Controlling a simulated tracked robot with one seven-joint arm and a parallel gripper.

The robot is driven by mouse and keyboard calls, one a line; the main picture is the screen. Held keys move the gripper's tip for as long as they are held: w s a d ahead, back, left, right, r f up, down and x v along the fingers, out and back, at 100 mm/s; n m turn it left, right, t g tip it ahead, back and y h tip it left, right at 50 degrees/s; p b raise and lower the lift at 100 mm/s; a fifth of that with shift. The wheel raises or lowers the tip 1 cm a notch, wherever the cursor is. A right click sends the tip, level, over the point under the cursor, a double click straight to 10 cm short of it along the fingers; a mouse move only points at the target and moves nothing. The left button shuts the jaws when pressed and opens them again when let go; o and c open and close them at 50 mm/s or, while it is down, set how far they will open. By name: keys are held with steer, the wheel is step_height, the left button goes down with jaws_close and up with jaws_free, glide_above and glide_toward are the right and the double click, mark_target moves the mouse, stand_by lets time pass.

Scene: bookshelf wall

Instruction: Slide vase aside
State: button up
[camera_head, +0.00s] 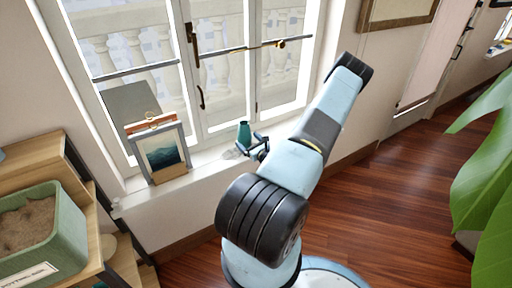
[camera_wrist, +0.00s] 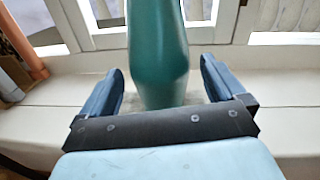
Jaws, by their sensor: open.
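A teal vase (camera_head: 244,134) stands upright on the white window sill, close to the window frame. In the wrist view the vase (camera_wrist: 158,60) is large and central, with its top cut off by the picture edge. My gripper (camera_wrist: 162,82) is open, with one finger on each side of the vase's lower body. A gap shows between each finger and the vase. In the head view my gripper (camera_head: 252,148) is beside the vase at the sill, partly hidden by my arm.
A picture frame with a clipboard (camera_head: 164,152) leans on the sill to the left. The white sill (camera_head: 205,168) is bare between it and the vase. A wooden shelf holds a green sand-filled planter (camera_head: 50,240) at lower left. Large green leaves (camera_head: 488,170) hang at right.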

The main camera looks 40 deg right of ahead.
mark_target(244, 137)
steer(key=shift+w+d, duration=0.15)
steer(key=shift+w, duration=0.85)
steer(key=shift+w+d, duration=0.15)
steer(key=shift+w, duration=0.8)
steer(key=shift+c, duration=0.3)
steer(key=c, duration=1.2)
